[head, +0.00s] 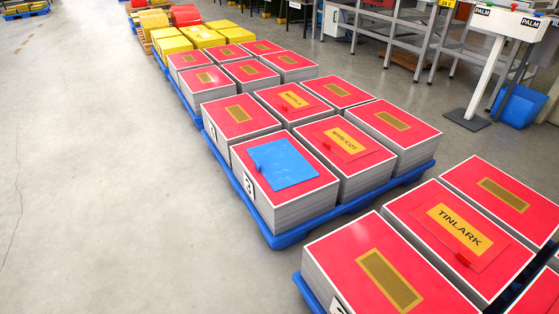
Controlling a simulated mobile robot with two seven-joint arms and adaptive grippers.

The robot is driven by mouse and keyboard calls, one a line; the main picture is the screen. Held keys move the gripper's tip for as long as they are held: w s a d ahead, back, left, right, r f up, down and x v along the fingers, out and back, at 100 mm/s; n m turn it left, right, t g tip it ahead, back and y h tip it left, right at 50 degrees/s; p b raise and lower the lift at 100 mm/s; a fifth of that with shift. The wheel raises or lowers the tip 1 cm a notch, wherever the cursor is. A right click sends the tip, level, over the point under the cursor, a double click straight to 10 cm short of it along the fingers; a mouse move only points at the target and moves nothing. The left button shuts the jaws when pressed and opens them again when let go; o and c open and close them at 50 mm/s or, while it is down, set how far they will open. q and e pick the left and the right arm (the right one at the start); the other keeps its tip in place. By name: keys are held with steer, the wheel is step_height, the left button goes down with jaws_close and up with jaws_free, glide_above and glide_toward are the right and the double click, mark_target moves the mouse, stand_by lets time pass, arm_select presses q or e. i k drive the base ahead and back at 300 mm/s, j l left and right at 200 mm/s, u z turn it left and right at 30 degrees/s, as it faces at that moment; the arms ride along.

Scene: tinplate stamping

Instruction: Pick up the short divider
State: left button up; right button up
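A flat blue sheet (282,163) lies on top of a stack of red-faced tinplate sheets (322,193) at the near left corner of the middle pallet. It is the only loose blue sheet in view and looks like the short divider, though no label on it says so. It covers part of the red top and lies inside the stack's edges. Neither of my grippers is in view.
The stack stands on a blue pallet (284,239) with several others. Red cards marked HARLICOT (346,140) and TINLARK (461,229) lie on nearby stacks. Another loaded pallet is at lower right. Yellow stacks (201,36) stand farther back. The grey floor (100,180) at left is clear.

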mark_target(282, 165)
steer(key=i+j, duration=0.45)
steer(key=j, duration=0.15)
steer(key=i+j, duration=0.5)
steer(key=j, duration=0.1)
